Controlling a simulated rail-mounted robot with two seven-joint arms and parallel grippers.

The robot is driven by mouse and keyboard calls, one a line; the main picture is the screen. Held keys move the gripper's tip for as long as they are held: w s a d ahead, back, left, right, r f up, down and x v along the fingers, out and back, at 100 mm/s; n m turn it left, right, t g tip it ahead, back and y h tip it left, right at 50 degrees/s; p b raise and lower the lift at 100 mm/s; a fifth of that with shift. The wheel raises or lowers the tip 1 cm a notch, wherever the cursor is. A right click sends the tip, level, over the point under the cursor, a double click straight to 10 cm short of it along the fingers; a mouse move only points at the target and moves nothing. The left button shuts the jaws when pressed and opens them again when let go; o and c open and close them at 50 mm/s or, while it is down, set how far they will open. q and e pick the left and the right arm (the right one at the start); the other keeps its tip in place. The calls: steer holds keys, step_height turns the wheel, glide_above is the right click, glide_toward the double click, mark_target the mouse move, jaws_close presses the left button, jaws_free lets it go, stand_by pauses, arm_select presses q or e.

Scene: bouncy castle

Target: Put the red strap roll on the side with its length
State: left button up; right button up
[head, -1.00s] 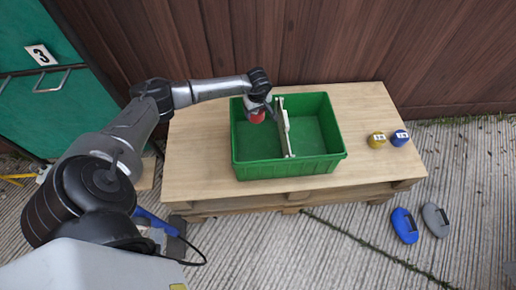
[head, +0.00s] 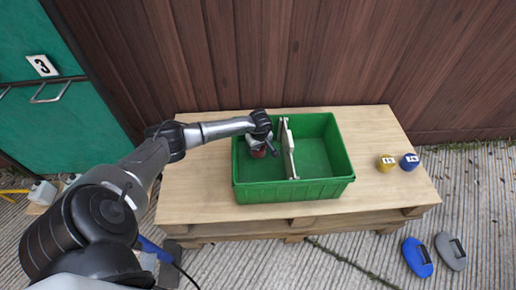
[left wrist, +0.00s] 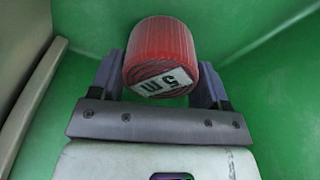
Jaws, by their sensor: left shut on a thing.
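The red strap roll (head: 258,153) is in the left compartment of the green crate (head: 295,192). My left gripper (head: 259,146) is shut on it, pointing down inside the crate. In the left wrist view the roll (left wrist: 160,45) sits between the two fingers (left wrist: 160,78), with a white label reading "5 m" on its end face towards the camera. The pale divider (head: 288,148) splits the crate and stands right of the gripper in the head view. The right compartment is empty. I cannot tell whether the roll touches the floor. My right gripper is not in view.
A yellow roll (head: 386,163) and a blue roll (head: 409,162) with white labels stand on the wooden tabletop (head: 195,190), right of the crate. Blue (head: 417,258) and grey (head: 450,251) objects lie on the ground at right. A plank wall is behind.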

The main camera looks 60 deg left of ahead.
mark_target(260, 148)
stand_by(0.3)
arm_select(q)
steer(key=o, duration=0.6)
steer(key=shift+f, duration=0.15)
steer(key=shift+c, duration=0.2)
steer(key=o, duration=0.4)
steer(key=shift+o, duration=0.2)
steer(key=shift+r, duration=0.3)
steer(key=r+p, duration=0.2)
steer(key=r, duration=0.1)
steer(key=r+p, duration=0.1)
steer(key=r, duration=0.2)
steer(key=d+r+p, duration=0.1)
steer(key=r+p, duration=0.1)
steer(key=r, duration=0.1)
steer(key=shift+r+p, duration=0.35)
steer(key=shift+r, duration=0.05)
steer(key=shift+d+r+p, duration=0.2)
steer(key=shift+r+p, duration=0.2)
steer(key=shift+r, duration=0.6)
